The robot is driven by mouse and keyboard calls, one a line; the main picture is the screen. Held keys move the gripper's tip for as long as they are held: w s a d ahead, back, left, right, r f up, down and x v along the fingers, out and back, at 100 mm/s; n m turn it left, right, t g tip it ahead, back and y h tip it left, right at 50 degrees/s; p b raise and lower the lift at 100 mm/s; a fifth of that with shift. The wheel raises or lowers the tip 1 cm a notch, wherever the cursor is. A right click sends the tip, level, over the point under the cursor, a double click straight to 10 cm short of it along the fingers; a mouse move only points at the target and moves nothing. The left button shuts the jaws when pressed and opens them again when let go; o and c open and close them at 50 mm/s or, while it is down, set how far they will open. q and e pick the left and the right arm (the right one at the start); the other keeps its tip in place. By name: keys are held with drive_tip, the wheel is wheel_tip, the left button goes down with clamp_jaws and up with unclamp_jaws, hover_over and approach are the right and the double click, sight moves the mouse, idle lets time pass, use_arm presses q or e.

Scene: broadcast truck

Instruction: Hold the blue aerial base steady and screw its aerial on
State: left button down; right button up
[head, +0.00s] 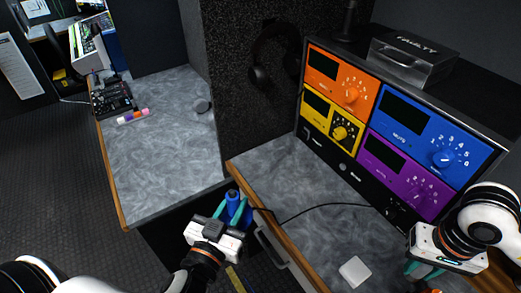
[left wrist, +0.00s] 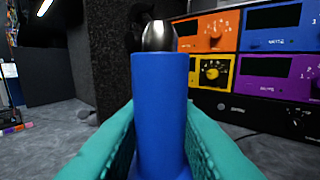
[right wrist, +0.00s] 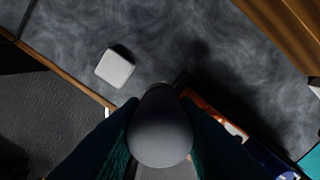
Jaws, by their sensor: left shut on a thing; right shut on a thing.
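The blue aerial base (head: 236,207) stands upright between the teal fingers of my left gripper (head: 230,213), in front of the counter's edge. My right gripper (head: 425,270) is at the lower right, over the counter and well apart from the base. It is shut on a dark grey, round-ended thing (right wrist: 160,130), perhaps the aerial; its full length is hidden.
A rack of orange, yellow, blue and purple panels (head: 400,120) stands at the back of the counter. A white block (head: 355,270) and a black cable (head: 325,206) lie on the counter. Orange and blue things (right wrist: 215,115) lie below my right gripper. The left desk (head: 160,165) is mostly clear.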

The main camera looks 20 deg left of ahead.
use_arm(q)
drive_tip(key=w+d+m+g+h, duration=0.2)
drive_tip(key=w+d+m+h, duration=0.1)
drive_tip(key=d, duration=0.4)
drive_tip(key=w+d+r+m+g+h, duration=0.1)
drive_tip(key=w+d+m+g+h, duration=0.1)
drive_tip(key=d+m+h, duration=0.3)
drive_tip(key=w+d+h, duration=0.1)
drive_tip(key=d+h, duration=0.1)
drive_tip(key=h, duration=0.1)
drive_tip(key=shift+h, duration=0.3)
use_arm(e)
drive_tip(key=w+a+r+n, duration=0.3)
drive_tip(key=a+r, duration=0.5)
drive_tip(key=a, duration=0.4)
drive_tip(key=w+a+r+n, duration=0.3)
drive_tip(key=a+r, duration=0.5)
drive_tip(key=a, duration=0.3)
drive_tip(key=shift+a+r+n, duration=0.4)
drive_tip(key=shift+n, duration=0.4)
drive_tip(key=shift+f, duration=0.1)
drive_tip(key=shift+f, duration=1.9)
